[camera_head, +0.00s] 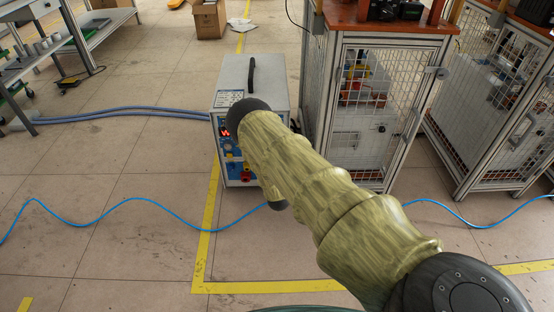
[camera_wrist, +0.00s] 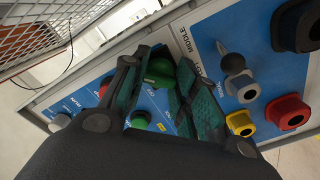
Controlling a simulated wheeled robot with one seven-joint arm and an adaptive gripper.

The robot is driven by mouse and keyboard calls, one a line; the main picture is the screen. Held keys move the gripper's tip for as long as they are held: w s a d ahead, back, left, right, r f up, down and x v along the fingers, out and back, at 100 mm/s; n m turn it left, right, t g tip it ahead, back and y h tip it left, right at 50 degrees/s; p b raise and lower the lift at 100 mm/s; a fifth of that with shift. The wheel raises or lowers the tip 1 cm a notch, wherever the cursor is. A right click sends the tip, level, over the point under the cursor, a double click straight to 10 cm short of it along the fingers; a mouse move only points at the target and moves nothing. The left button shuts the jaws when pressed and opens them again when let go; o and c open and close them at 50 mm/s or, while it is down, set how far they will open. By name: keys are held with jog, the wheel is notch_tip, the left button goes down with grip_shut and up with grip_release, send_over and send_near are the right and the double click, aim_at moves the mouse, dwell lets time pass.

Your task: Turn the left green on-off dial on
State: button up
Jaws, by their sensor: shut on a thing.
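The induction heater (camera_head: 257,75) is a grey box with a blue front panel, standing on the floor in the head view. My arm covers much of that panel there, and my gripper is hidden behind it. In the wrist view, my gripper (camera_wrist: 160,77) has its two dark green-padded fingers on either side of a green dial (camera_wrist: 158,69) and is shut on it. I cannot read how far the held dial is turned.
A caged cabinet (camera_head: 365,110) stands close right of the heater. Blue hoses (camera_head: 130,112) run left. Floor in front is mostly clear.

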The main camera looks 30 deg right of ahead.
jog(key=shift+s, duration=0.1)
dwell(0.4)
jog(key=o, duration=1)
jog(key=v, duration=1.2)
jog(key=shift+f, duration=0.1)
